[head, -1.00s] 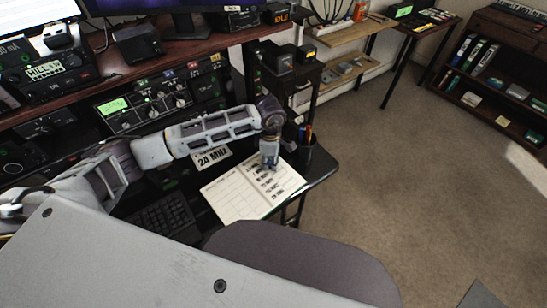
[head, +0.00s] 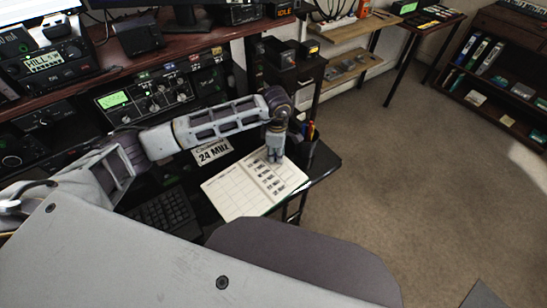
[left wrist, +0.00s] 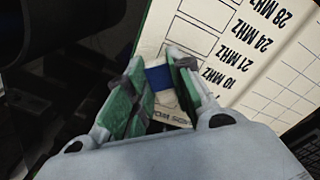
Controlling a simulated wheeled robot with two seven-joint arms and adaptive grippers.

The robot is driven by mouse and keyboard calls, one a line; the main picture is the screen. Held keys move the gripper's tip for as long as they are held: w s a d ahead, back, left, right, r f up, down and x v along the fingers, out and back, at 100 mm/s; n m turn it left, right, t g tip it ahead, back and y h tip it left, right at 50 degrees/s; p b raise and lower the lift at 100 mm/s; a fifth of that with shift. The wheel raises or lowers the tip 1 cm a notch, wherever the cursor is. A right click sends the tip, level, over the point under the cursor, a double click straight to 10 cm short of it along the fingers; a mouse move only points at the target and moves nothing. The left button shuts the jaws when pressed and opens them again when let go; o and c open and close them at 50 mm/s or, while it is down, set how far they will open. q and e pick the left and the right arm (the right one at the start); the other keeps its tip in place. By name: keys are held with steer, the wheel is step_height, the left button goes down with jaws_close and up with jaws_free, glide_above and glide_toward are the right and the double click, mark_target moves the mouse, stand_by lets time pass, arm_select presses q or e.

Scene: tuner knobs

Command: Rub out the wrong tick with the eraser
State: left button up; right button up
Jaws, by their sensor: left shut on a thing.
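My left gripper (head: 274,158) is over the far edge of an open paper logbook (head: 233,194) on the dark desk. The left wrist view shows the gripper (left wrist: 160,68) shut on a small eraser (left wrist: 160,77) with a blue sleeve and a pale end. The logbook page (left wrist: 225,45) there has printed rows such as 10, 21, 24 and 28 MHZ beside empty boxes. No tick can be made out; part of the page is behind the gripper. I cannot tell whether the eraser touches the paper. My right gripper is not in view.
A pen cup (head: 309,145) stands close to the right of my left gripper. A "24 MHz" card (head: 213,152) is behind the logbook, and a keyboard (head: 163,213) lies to its left. Radio gear (head: 160,95) lines the back. A grey chair (head: 290,260) stands in front.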

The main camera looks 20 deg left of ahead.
arm_select(q)
steer(key=shift+w+d, duration=0.2)
steer(key=shift+w, duration=0.2)
steer(key=shift+s+a, duration=0.15)
steer(key=shift+s+a, duration=0.95)
steer(key=shift+s, duration=0.2)
steer(key=shift+w+d, duration=0.15)
steer(key=shift+w+d+b, duration=0.9)
steer(key=shift+w+d, duration=0.1)
steer(key=shift+d, duration=0.1)
steer(key=shift+s+a, duration=0.1)
steer(key=shift+s+a, duration=0.95)
steer(key=shift+s, duration=0.2)
